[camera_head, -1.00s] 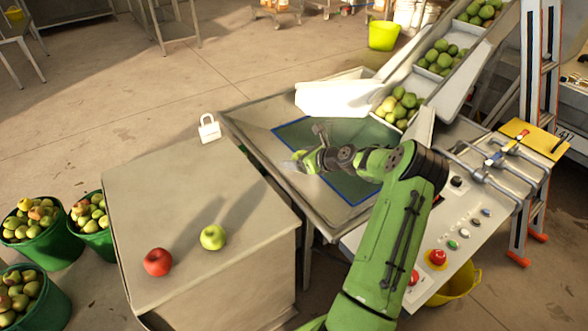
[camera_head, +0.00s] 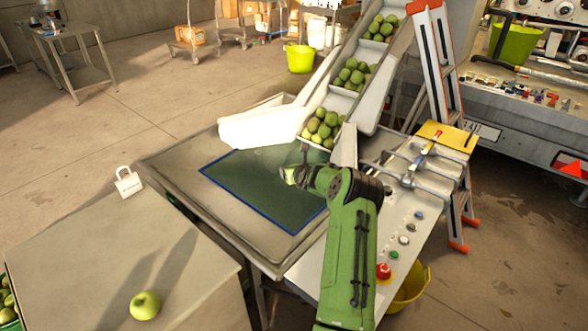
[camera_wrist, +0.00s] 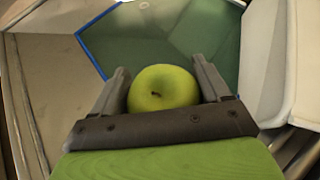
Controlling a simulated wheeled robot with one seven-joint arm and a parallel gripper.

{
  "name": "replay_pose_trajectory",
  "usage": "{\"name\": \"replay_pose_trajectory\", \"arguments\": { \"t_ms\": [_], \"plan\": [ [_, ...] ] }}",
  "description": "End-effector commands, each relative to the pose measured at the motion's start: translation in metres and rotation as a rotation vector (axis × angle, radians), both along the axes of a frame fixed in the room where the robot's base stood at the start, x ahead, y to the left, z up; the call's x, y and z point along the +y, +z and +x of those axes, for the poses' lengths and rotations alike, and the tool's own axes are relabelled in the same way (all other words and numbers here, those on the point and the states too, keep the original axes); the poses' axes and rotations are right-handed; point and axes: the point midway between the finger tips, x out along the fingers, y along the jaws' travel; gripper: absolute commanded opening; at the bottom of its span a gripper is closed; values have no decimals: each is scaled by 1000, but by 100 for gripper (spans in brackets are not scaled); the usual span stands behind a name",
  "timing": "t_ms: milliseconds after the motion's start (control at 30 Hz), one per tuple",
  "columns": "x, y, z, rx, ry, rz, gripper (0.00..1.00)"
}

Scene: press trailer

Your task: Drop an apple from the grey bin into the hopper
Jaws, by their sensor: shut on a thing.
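My gripper (camera_wrist: 160,74) is shut on a green apple (camera_wrist: 163,90), with one finger on each side of it. In the head view my gripper (camera_head: 297,175) is small, over the upper right part of the blue-edged green recess that looks like the hopper (camera_head: 255,190). The same green surface lies beyond the apple in the wrist view (camera_wrist: 190,35). Another green apple (camera_head: 145,305) sits on the grey, flat-topped block (camera_head: 75,255) at the lower left. I cannot tell which thing is the grey bin.
A sloping conveyor (camera_head: 352,98) with green fruit ends behind the hopper, beside a white chute (camera_head: 262,127). A control panel (camera_head: 345,255) with a red button, clamps and an orange-edged ladder (camera_head: 437,65) stand on the right.

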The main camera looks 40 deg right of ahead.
Motion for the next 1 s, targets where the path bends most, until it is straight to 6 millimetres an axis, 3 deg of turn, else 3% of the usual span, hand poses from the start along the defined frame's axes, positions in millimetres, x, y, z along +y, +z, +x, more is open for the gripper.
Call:
{"name": "replay_pose_trajectory", "arguments": {
  "t_ms": [33, 100, 367, 400, 567, 833, 1000],
  "plan": [
    [0, -13, 0, -1, 0, 0, 41],
    [0, -19, 1, -3, 1, -1, 41],
    [0, -20, 1, -3, 1, -1, 41],
    [0, -20, 1, -3, 1, -1, 77],
    [0, -20, 0, -3, 1, -1, 100],
    [2, -18, -3, -1, 1, 0, 100],
    [13, -3, -26, 1, 0, 0, 100]
  ]
}}
